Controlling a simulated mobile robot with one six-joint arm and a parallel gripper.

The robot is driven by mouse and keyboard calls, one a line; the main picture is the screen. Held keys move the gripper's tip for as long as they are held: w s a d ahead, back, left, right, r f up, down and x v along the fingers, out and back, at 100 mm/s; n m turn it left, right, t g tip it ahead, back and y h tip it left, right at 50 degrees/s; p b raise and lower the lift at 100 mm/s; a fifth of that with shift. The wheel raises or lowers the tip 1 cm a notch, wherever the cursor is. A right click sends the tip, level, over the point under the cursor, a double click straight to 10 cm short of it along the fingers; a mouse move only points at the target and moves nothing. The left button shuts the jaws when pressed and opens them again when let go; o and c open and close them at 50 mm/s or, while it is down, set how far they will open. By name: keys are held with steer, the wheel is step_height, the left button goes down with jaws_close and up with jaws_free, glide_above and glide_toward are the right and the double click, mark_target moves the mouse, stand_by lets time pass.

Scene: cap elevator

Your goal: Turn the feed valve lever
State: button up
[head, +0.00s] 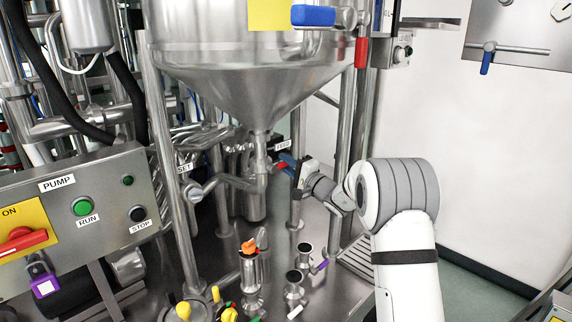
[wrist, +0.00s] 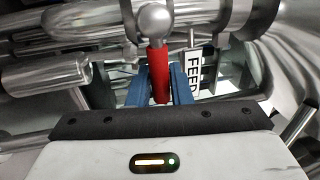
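The feed valve lever is a red handle (wrist: 159,75) hanging from a round metal knob (wrist: 155,20) on steel piping, in the wrist view. It also shows small and red in the head view (head: 282,165), below the steel cone, and is partly hidden by my gripper. My gripper's two blue fingers (wrist: 159,88) stand on either side of the red lever, with no clear gap. The gripper appears shut on it. A white FEED label (wrist: 195,72) is just right of the lever, and also shows in the head view (head: 283,145).
A steel cone hopper (head: 250,75) is above the valve. A pump panel (head: 85,205) stands at the left. Short pipe stubs with coloured handles (head: 295,290) are below on the steel deck. Vertical posts (head: 358,130) stand close to my arm. White wall is at the right.

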jaws_close()
